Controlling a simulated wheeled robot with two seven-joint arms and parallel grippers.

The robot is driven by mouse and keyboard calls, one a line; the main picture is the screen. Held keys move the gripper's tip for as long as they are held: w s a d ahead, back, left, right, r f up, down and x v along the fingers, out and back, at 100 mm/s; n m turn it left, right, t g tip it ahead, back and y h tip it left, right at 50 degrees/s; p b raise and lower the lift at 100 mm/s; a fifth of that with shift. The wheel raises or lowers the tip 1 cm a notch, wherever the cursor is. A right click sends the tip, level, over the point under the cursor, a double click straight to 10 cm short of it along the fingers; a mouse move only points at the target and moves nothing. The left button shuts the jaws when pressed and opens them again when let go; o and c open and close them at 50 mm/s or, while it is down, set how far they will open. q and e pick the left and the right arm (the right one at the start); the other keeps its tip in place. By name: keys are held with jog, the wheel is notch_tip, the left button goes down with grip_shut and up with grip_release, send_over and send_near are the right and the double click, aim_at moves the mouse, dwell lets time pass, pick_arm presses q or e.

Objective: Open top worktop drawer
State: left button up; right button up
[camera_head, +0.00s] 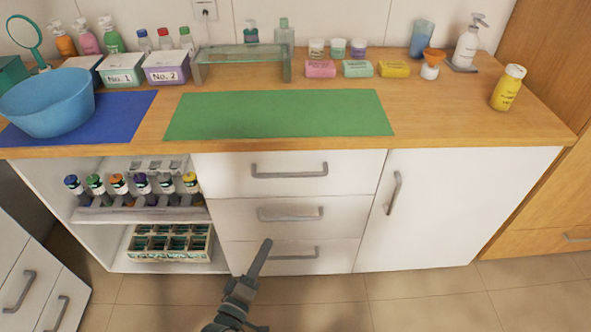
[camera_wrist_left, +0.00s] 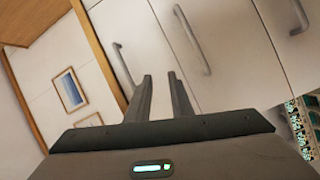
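The top worktop drawer (camera_head: 225,175) is a white front under the wooden worktop, with a grey bar handle (camera_head: 289,170). It looks closed, flush with the drawers below. My left gripper (camera_head: 266,244) is lower, in front of the bottom drawers and clear of the top handle. In the head view its fingers overlap each other. In the left wrist view the two fingers (camera_wrist_left: 160,78) stand apart with nothing between them. Tilted bar handles show beyond them; the leftmost (camera_wrist_left: 124,68) appears to be the top drawer's. My right gripper is not in view.
Below are a middle drawer handle (camera_head: 290,214) and a bottom drawer handle (camera_head: 289,254). Open shelves with bottles (camera_head: 120,188) and a crate (camera_head: 168,257) are on the left; a white cabinet door (camera_head: 465,215) is on the right. A green mat (camera_head: 280,115) lies on the worktop (camera_head: 440,105).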

pick_arm(q)
notch_tip(320, 180, up, 8)
jog(key=w+d+n+t, duration=0.1)
jog(key=n, duration=0.2)
jog(key=shift+w+d+t+h, duration=0.2)
jog(key=shift+w+t+h, duration=0.1)
jog(key=shift+t+h, duration=0.1)
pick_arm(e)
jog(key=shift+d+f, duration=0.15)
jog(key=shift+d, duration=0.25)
